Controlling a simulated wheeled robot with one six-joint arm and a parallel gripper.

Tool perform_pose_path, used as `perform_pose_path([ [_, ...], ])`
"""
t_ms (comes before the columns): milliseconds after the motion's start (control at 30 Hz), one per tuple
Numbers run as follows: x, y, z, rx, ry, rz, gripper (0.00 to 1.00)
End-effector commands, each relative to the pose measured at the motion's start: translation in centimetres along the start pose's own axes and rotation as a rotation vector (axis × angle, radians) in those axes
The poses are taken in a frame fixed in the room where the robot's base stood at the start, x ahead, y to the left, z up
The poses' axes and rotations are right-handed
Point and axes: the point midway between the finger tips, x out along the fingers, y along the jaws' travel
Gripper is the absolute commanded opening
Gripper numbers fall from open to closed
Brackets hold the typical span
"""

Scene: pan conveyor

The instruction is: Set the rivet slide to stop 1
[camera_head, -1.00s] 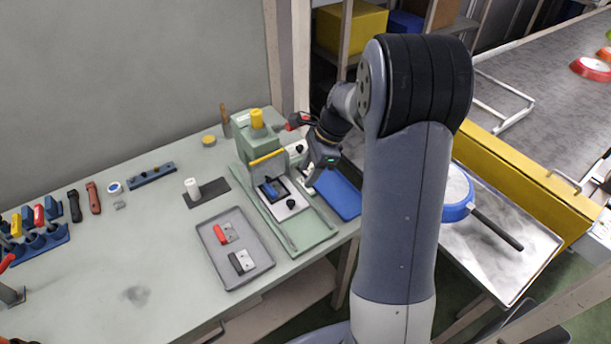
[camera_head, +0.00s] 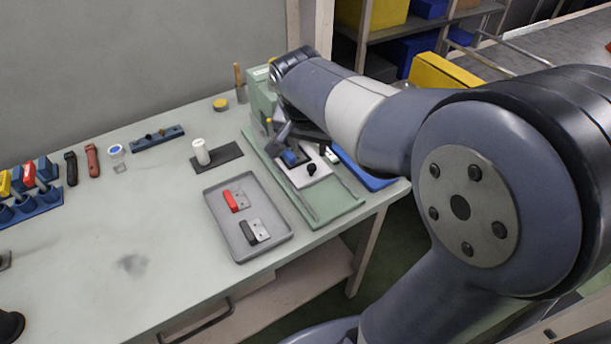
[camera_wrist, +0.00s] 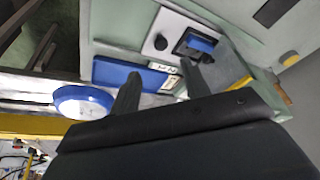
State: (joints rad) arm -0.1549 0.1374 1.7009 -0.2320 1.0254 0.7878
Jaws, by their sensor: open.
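The green rivet press (camera_head: 262,98) stands at the right end of the bench, partly hidden by my arm. On its green base (camera_head: 340,207) lies a white plate (camera_head: 318,168) with a black knob (camera_head: 311,168) and a blue block (camera_head: 290,157). The wrist view also shows the white plate (camera_wrist: 172,30), black knob (camera_wrist: 160,42) and blue block (camera_wrist: 200,44). My gripper (camera_wrist: 160,69) is open, its two dark fingers apart with nothing clearly between them. The fingers point toward the press, near small white marked tags (camera_wrist: 169,84). I cannot tell which stop the slide is at.
A blue tray (camera_head: 362,172) lies beside the press, under my arm. A grey tray (camera_head: 218,226) holds a red-handled and a black-handled part. A white cylinder (camera_head: 201,151) stands on a dark mat. A blue-rimmed pan (camera_wrist: 84,102) shows in the wrist view.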

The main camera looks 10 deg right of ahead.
Motion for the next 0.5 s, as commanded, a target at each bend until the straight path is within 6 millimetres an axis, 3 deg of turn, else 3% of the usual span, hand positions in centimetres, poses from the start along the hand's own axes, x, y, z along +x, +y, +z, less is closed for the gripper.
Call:
perform_pose_path([
  [233, 0.8, 0.0, 0.2, -0.075, 0.045, 0.006, 0.44],
  [500, 5.7, 0.1, 0.1, -0.071, 0.040, 0.006, 0.44],
])
